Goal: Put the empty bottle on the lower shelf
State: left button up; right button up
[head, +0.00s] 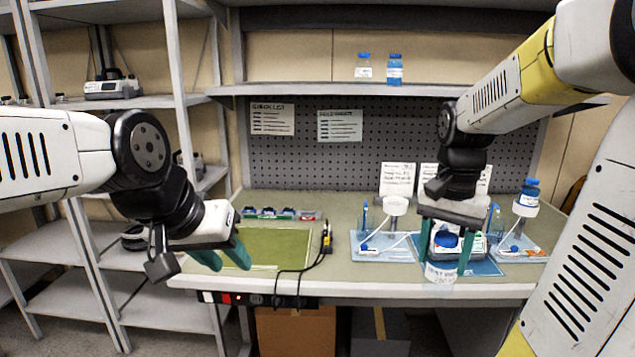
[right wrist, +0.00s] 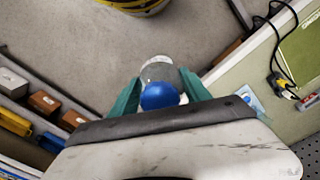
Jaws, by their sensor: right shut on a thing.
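A clear bottle with a blue cap and a printed label (head: 440,274) is in my right gripper (head: 443,268), above the table's front edge. The right wrist view shows its blue cap (right wrist: 160,95) and clear body between the two green fingers (right wrist: 160,92), with grey floor behind. My left gripper (head: 222,255) hangs open and empty over the left front of the table, by the green mat (head: 270,247). On the shelf above the table (head: 300,89) stand a clear bottle (head: 364,66) and a bottle of blue liquid (head: 395,70).
Blue trays (head: 385,252) with white stands and tubing lie on the table's right half. A black cable with a yellow device (head: 327,237) lies mid-table. A grey shelving rack (head: 190,130) stands at left. A cardboard box (head: 296,332) is under the table.

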jog(key=w+a+f+n, duration=0.3)
jog(key=w+f, duration=0.3)
jog(key=f, duration=0.5)
jog(key=w+a+f+n, duration=0.4)
jog(key=w+a+f, duration=0.1)
jog(key=f, duration=0.7)
jog(key=shift+w, duration=0.55)
jog(key=shift+a, duration=0.2)
